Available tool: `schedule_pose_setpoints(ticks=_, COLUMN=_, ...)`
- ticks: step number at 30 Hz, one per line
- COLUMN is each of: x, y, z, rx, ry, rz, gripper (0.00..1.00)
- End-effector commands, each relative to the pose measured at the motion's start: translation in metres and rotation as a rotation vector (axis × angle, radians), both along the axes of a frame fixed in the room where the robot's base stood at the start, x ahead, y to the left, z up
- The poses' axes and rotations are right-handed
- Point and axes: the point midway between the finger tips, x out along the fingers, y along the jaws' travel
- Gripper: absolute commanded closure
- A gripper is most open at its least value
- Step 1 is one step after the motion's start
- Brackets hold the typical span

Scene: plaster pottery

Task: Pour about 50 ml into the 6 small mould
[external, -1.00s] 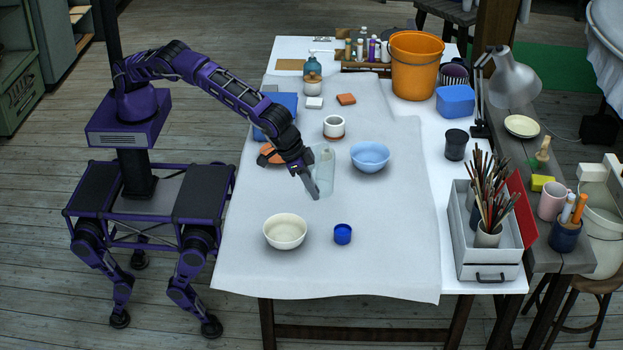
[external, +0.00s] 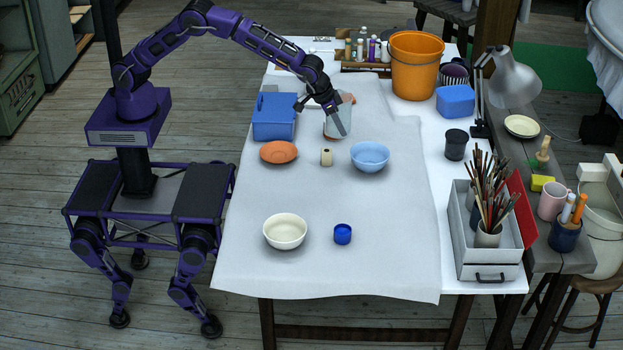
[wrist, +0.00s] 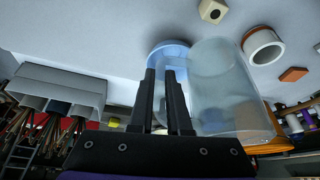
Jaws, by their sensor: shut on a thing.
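My gripper (external: 338,119) is shut on a clear, see-through container (external: 331,119) and holds it above the far middle of the table. In the wrist view the two fingers (wrist: 166,76) are close together and the clear container (wrist: 225,95) is beside them on the right. I cannot tell how much liquid is in it. A small beige block with a dark hole on top (external: 326,157) stands on the cloth nearer the front; it also shows in the wrist view (wrist: 212,10). I cannot tell which thing is the small mould.
A light blue bowl (external: 370,157) stands right of the beige block. An orange dish (external: 278,152) and blue box (external: 273,117) are to the left. A cream bowl (external: 285,232) and blue cup (external: 342,234) stand in front. A white cup (wrist: 263,46) shows in the wrist view.

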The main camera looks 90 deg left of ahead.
Motion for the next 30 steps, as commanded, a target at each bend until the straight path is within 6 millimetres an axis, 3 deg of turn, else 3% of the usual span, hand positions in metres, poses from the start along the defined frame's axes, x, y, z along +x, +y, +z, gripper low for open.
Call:
schedule_pose_setpoints(ticks=5, x=-0.002, y=0.019, z=0.001, rx=0.002, ry=-0.001, rz=0.013, gripper=1.00)
schedule_pose_setpoints(ticks=18, x=-0.002, y=0.018, z=-0.045, rx=0.003, ry=0.000, rz=0.012, gripper=1.00)
schedule_pose_setpoints(ticks=30, x=-0.002, y=0.018, z=-0.049, rx=0.001, ry=-0.002, rz=0.012, gripper=1.00)
